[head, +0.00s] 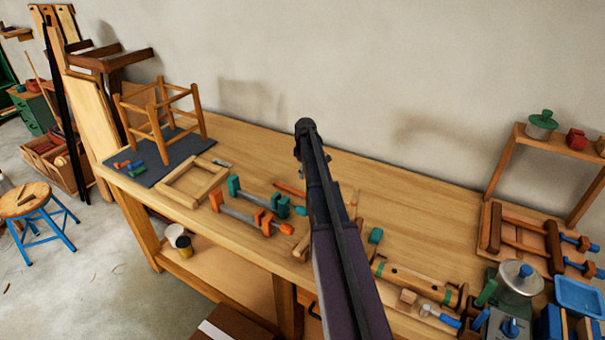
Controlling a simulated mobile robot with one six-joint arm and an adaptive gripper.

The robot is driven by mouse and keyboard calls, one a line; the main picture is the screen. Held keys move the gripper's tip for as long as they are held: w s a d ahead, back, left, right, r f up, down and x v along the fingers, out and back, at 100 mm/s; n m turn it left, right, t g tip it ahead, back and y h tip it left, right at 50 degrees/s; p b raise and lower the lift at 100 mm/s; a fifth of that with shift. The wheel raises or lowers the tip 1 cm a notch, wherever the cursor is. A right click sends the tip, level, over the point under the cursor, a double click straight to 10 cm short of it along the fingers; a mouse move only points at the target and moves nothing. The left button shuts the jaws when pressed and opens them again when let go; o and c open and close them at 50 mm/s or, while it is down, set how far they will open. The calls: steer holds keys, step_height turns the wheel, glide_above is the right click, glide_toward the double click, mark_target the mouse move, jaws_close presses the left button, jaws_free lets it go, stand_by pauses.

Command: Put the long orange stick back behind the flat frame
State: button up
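The flat frame (168,189) is a light wooden rectangle lying on the bench, left of the middle. An orange stick (289,188) lies on the bench to the right of the frame and apart from it. Its right end runs close to my dark arm, so I cannot tell its full length. My arm rises through the middle of the picture and covers part of the bench. I cannot make out my gripper or its fingers.
A small stool frame (160,113) stands on a dark mat (150,177) behind the flat frame. Teal-and-orange clamps (245,212) lie in front of the stick. Bare bench lies along the wall.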

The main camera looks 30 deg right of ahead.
steer(key=shift+r+p, duration=0.55)
steer(key=shift+r, duration=0.3)
steer(key=s+a+m, duration=0.3)
steer(key=s+a, duration=1)
steer(key=a, duration=0.3)
steer(key=s+a+m, duration=0.3)
steer(key=s+a, duration=1.1)
steer(key=a, duration=0.2)
steer(key=shift+a, duration=0.25)
steer(key=shift+d, duration=0.1)
